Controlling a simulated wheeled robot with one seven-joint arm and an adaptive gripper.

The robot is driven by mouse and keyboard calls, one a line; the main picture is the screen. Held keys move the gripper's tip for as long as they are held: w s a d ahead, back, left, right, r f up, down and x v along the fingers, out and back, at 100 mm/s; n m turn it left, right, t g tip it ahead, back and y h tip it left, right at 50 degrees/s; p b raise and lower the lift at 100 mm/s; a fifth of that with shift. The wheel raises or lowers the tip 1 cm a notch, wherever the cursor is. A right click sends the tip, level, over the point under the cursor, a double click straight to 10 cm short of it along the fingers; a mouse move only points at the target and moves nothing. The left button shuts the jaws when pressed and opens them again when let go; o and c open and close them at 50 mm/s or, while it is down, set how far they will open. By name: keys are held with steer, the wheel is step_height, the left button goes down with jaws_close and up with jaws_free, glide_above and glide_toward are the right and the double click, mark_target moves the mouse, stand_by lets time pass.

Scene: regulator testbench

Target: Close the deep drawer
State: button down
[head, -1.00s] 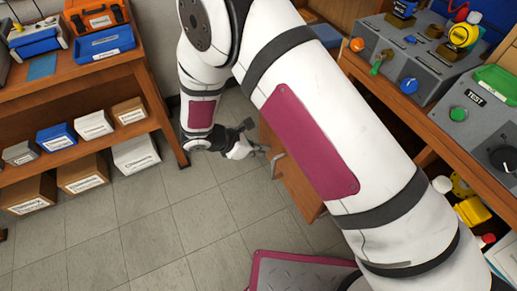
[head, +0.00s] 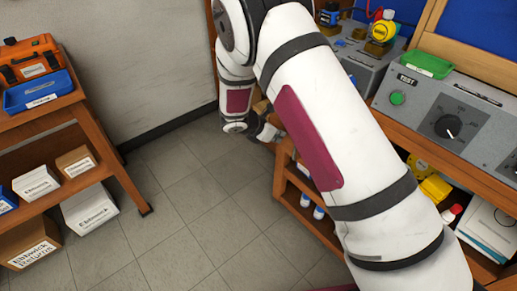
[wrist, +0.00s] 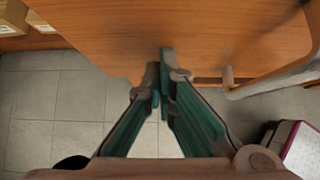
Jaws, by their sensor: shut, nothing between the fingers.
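A broad wooden panel (wrist: 190,35) with a grey bar handle (wrist: 275,82) on its right fills the top of the wrist view. It looks like the deep drawer's front. My gripper (wrist: 163,68) is shut and empty, with its fingertips at the panel's lower part, left of the handle. I cannot tell whether they touch it. In the head view my gripper (head: 268,131) is small and partly hidden beside my arm, at the bench's far end. The drawer is hidden there behind my arm, so how far open it stands cannot be told.
The bench's open shelf (head: 296,180) holds bottles (head: 318,212) below the grey control panel (head: 440,110). A wooden shelf unit (head: 100,140) with labelled boxes (head: 90,208) stands at left. Tiled floor (head: 185,215) is clear between them.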

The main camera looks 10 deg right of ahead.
steer(key=w+d, duration=0.2)
steer(key=d, duration=0.1)
steer(key=w+d+b, duration=0.1)
steer(key=w+d, duration=0.1)
steer(key=d, duration=0.1)
steer(key=w+d, duration=0.2)
steer(key=d, duration=0.1)
steer(key=shift+w+d+b, duration=0.2)
steer(key=shift+d+b, duration=0.05)
steer(key=shift+b, duration=0.05)
steer(key=shift+w+d, duration=0.1)
steer(key=shift+d, duration=0.05)
steer(key=shift+d+r, duration=0.1)
